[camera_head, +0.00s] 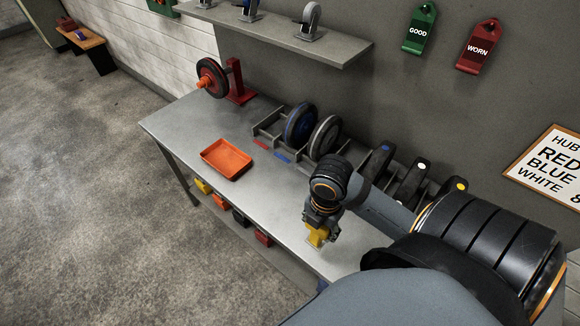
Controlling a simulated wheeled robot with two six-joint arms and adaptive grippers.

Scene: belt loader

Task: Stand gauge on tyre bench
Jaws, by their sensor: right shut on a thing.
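The tyre bench (185,133) is a long grey table along the wall. My right gripper (319,227) is over the near right part of the bench, pointing down. It is shut on a small yellow block-like thing, which I take for the gauge (316,238). The gauge is partly hidden by the gripper. I cannot tell whether its underside touches the bench top. My left gripper is not in view.
An orange tray (227,158) lies on the bench. Behind it stand a red wheel stand (238,85) and a rack with a blue wheel (300,123) and a grey wheel (325,136). Dark holders (411,182) stand right. A shelf (275,35) overhangs the back.

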